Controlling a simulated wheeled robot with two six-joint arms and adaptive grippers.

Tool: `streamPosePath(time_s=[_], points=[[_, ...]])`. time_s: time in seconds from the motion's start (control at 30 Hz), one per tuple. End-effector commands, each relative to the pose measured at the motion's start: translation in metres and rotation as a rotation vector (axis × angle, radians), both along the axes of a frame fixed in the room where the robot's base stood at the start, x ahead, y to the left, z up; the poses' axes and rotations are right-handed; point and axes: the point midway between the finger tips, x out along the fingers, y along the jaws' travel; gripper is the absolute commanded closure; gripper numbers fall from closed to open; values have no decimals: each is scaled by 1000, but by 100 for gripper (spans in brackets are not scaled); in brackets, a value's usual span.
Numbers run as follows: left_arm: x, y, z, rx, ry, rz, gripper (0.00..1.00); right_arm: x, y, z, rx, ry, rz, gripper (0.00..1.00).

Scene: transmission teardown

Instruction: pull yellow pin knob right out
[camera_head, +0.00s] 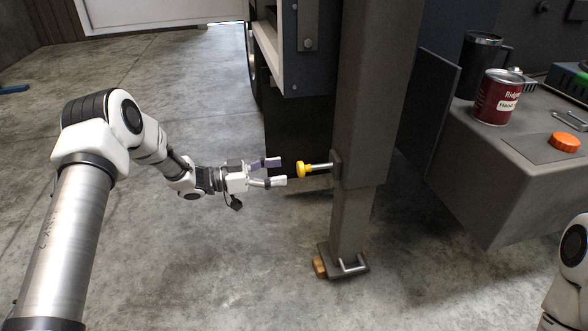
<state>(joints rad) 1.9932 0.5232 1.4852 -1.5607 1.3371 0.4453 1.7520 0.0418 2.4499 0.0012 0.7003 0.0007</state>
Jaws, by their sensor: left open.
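The yellow pin knob (301,169) sits on the left end of a short metal pin (321,167). The pin sticks out to the left from a bracket on the grey support leg (358,130). My left gripper (278,172) is open and points right at the knob. Its two fingertips are just to the left of the knob, with a small gap showing in this view. Nothing shows between the fingers. My right gripper is out of the picture; only part of my right arm shows at the lower right edge.
The leg's foot (344,262) stands on the concrete floor by a small wooden block (319,266). At right, a grey bench (480,170) carries a red can (497,98), a black mug (478,65) and an orange knob (565,142). Floor around my left gripper is clear.

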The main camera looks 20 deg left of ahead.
Motion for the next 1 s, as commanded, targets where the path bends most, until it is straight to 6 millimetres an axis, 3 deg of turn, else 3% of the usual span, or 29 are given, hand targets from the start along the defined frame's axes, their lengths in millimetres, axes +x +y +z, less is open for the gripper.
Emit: streamPosePath(time_s=[0.03,0.2,0.4,0.87,0.97,1.0], points=[[-7,13,0,-3,-1,6,34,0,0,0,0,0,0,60],[-27,41,0,-1,-1,4,34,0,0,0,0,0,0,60],[-35,51,-1,1,1,0,34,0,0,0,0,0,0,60],[-36,48,-2,3,12,-4,34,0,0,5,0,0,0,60],[-40,22,-11,24,54,-58,34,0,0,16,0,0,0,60],[-46,4,-17,24,87,-89,34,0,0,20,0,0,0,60]])
